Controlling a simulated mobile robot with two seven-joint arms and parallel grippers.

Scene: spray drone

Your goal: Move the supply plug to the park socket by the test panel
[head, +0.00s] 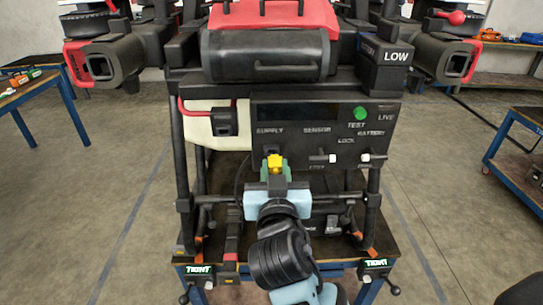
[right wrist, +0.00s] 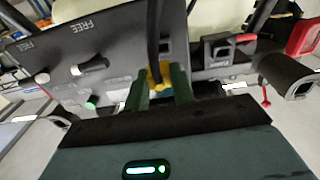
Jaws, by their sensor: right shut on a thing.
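The yellow supply plug (head: 275,162) is at the dark test panel (head: 300,112), just under the SUPPLY label. My right gripper (head: 275,178) is shut on it from the front. In the right wrist view the plug (right wrist: 157,76) sits between the green fingers (right wrist: 160,88), with a black cable running up from it. I cannot tell whether the plug is seated in the supply socket or just out of it. A black square socket (head: 224,122), probably the park socket, is left of the panel; it looks empty in the right wrist view (right wrist: 217,48). My left gripper is not in view.
The panel carries a green TEST button (head: 361,113) and white-tipped switches (head: 333,158) right of the plug. A black LOW box (head: 388,67) and the drone's red-topped body (head: 270,20) are above. Frame uprights flank the panel. A workbench stands at the right (head: 520,170).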

